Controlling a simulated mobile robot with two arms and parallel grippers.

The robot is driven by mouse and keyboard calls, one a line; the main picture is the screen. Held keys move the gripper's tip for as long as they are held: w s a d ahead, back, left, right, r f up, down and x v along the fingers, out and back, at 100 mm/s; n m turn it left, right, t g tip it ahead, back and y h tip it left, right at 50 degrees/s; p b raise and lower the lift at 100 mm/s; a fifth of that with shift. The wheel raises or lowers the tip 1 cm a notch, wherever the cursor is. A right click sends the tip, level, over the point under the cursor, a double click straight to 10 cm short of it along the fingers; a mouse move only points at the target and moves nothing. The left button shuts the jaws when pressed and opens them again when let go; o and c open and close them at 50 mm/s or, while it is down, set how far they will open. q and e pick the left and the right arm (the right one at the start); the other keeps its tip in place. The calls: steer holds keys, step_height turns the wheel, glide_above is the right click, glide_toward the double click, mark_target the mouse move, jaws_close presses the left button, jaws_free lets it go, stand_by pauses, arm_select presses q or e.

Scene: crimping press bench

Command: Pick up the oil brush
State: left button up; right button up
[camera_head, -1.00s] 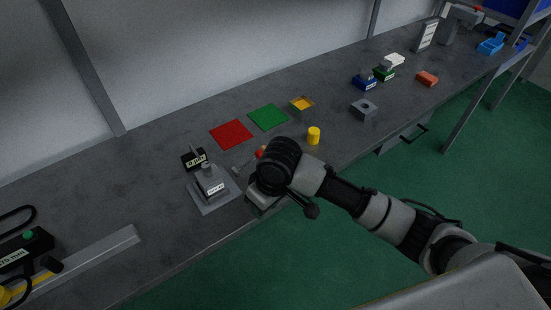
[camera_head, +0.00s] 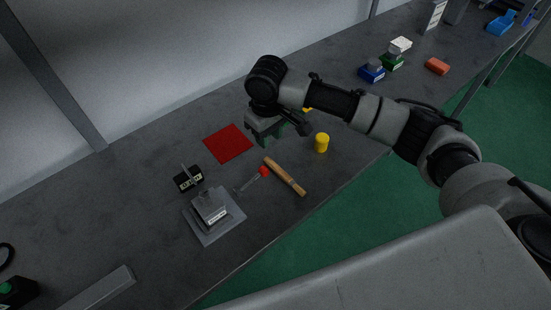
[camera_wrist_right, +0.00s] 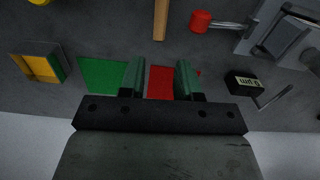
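A light wooden stick (camera_head: 284,176), which looks like the oil brush, lies on the bench. Its bristles cannot be made out. It also shows at the top of the right wrist view (camera_wrist_right: 160,18). My right gripper (camera_head: 280,138) hangs above the bench, behind the stick and apart from it. In the right wrist view its two green fingers (camera_wrist_right: 159,80) stand apart with nothing between them; the red mat (camera_wrist_right: 161,82) shows through the gap. My left gripper is not in view.
A red-ended metal tool (camera_head: 252,178) lies left of the stick. A grey block on a plate (camera_head: 210,207) and a black labelled box (camera_head: 188,178) stand further left. A yellow cylinder (camera_head: 321,143) stands to the right. The green mat (camera_wrist_right: 102,75) is mostly hidden in the head view.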

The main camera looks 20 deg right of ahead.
glide_above(272, 163)
steer(key=f, duration=0.4)
steer(key=shift+a+f+p, duration=0.2)
steer(key=shift+f+p, duration=0.2)
steer(key=f, duration=0.1)
steer(key=f+p, duration=0.1)
steer(key=f, duration=0.3)
steer(key=shift+d+p, duration=0.25)
steer(key=shift+p, duration=0.05)
steer(key=shift+f, duration=0.15)
steer(key=shift+c, duration=0.3)
jaws_close()
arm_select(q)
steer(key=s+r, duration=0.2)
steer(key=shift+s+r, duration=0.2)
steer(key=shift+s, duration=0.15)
